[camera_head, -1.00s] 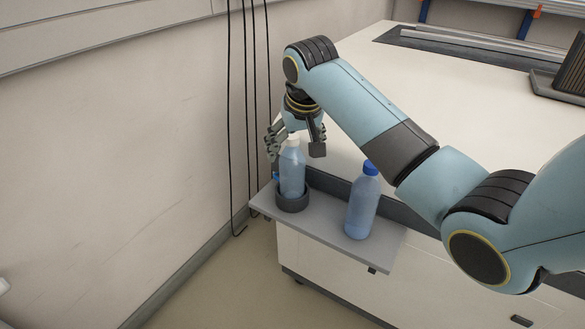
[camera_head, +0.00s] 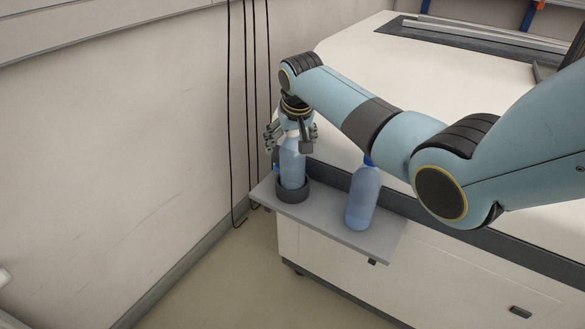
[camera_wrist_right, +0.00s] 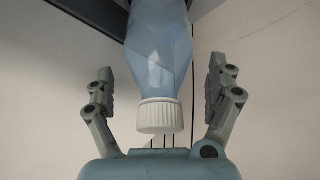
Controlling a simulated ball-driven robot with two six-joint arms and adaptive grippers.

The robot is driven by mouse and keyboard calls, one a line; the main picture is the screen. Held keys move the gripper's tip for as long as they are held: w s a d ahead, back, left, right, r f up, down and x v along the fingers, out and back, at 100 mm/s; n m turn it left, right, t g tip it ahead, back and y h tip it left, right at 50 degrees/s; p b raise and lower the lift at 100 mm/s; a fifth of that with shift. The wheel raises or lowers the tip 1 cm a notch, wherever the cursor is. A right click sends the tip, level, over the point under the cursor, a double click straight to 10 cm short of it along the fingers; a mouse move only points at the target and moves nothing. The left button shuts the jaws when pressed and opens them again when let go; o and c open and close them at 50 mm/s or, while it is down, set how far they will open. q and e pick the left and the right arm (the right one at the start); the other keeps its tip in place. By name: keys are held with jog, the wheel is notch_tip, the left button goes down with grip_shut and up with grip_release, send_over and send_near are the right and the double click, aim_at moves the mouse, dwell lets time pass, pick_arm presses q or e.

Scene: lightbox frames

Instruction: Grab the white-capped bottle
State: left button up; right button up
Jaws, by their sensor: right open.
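The white-capped bottle (camera_head: 292,168) is light blue and stands upright in a dark round holder (camera_head: 292,191) on the grey shelf. Its cap is mostly hidden by the gripper in the head view; in the right wrist view the bottle (camera_wrist_right: 158,50) shows with its ribbed white cap (camera_wrist_right: 159,116) toward the palm. My right gripper (camera_head: 291,146) points down over the bottle's top. It is open, with one finger on each side of the cap and neck and gaps on both sides in the wrist view. My left gripper is out of view.
A blue-capped bottle (camera_head: 362,199) stands on the grey shelf (camera_head: 325,219) to the right, its top partly hidden by my right arm. A blue item partly shows behind the holder. Black cables (camera_head: 247,110) hang along the wall at left. The white worktop (camera_head: 370,50) lies behind.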

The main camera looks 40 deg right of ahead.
jog(key=c, duration=1.7)
